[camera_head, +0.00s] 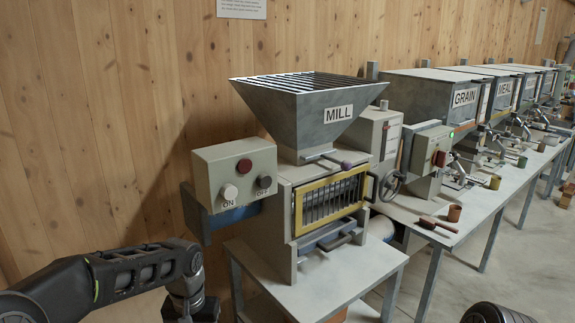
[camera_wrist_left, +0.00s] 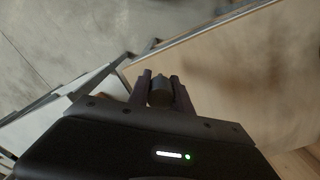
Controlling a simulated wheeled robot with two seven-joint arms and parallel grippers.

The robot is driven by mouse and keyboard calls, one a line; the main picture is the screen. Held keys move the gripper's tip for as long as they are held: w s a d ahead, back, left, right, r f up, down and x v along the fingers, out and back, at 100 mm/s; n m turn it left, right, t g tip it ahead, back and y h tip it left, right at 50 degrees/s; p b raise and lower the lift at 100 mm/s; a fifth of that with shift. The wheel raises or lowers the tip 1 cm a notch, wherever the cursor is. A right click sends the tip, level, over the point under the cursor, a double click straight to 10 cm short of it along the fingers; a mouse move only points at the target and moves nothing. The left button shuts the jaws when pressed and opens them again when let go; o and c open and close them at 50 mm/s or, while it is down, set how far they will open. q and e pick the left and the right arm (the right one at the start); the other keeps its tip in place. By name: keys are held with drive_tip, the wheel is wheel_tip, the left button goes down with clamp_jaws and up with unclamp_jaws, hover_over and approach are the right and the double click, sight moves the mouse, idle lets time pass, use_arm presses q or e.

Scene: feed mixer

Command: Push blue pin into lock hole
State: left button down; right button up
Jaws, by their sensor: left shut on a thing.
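My left gripper (camera_wrist_left: 160,86) shows in the left wrist view, shut on a dark, round-ended piece (camera_wrist_left: 160,92) held between its two fingers. The piece is in shadow and I cannot tell whether it is blue. In the head view my left arm comes in at the lower left and bends down beside the mill, with its fingertips out of frame. The mill (camera_head: 305,118) has a yellow-framed grille (camera_head: 327,203) and a grey control box (camera_head: 236,172) with ON and OFF knobs. I cannot make out a lock hole. My right gripper does not show.
The mill stands on a grey table (camera_head: 340,283). A longer table to the right carries grain and meal hoppers (camera_head: 440,98), a small brown cup (camera_head: 454,213) and a reddish scoop (camera_head: 437,226). A wooden wall (camera_head: 120,120) stands behind. Open floor (camera_head: 500,265) lies at the right.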

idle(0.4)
use_arm(q)
drive_tip(key=s+a+r+m, duration=0.1)
drive_tip(key=s+a+m, duration=0.1)
drive_tip(key=a, duration=0.6)
drive_tip(key=s+a+r+m, duration=0.1)
drive_tip(key=s+a+m, duration=0.1)
drive_tip(key=a+m, duration=0.3)
drive_tip(key=a, duration=0.4)
drive_tip(key=shift+r, duration=0.25)
wheel_tip(320, 180, down, 5)
drive_tip(key=shift+a+f+p, duration=0.1)
drive_tip(key=shift+p, duration=0.2)
